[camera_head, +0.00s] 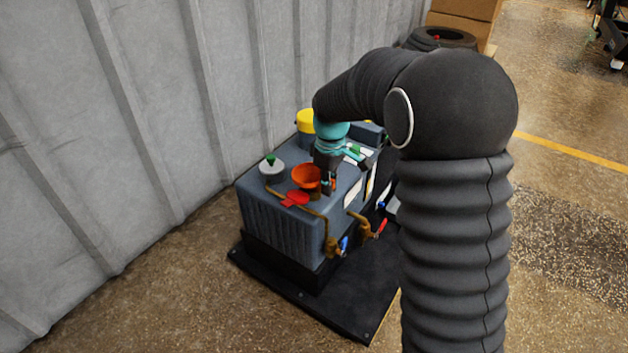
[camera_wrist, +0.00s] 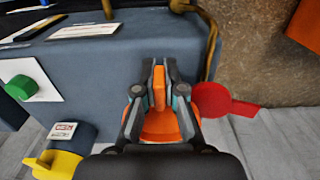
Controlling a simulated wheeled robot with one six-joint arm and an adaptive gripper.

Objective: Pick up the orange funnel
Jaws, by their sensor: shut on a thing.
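The orange funnel (camera_head: 305,176) stands on top of the grey machine, its wide mouth facing up. It also shows in the wrist view (camera_wrist: 162,128), partly hidden by my gripper. My gripper (camera_head: 327,184) reaches down at the right side of the funnel. In the wrist view its two fingers (camera_wrist: 159,88) are shut on an upright orange part of the funnel, one finger on each side. I cannot tell whether the funnel is lifted off the machine.
The grey machine (camera_head: 285,222) stands on a black base plate (camera_head: 330,305) beside a ribbed grey wall (camera_head: 150,100). Open floor lies at the front left.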

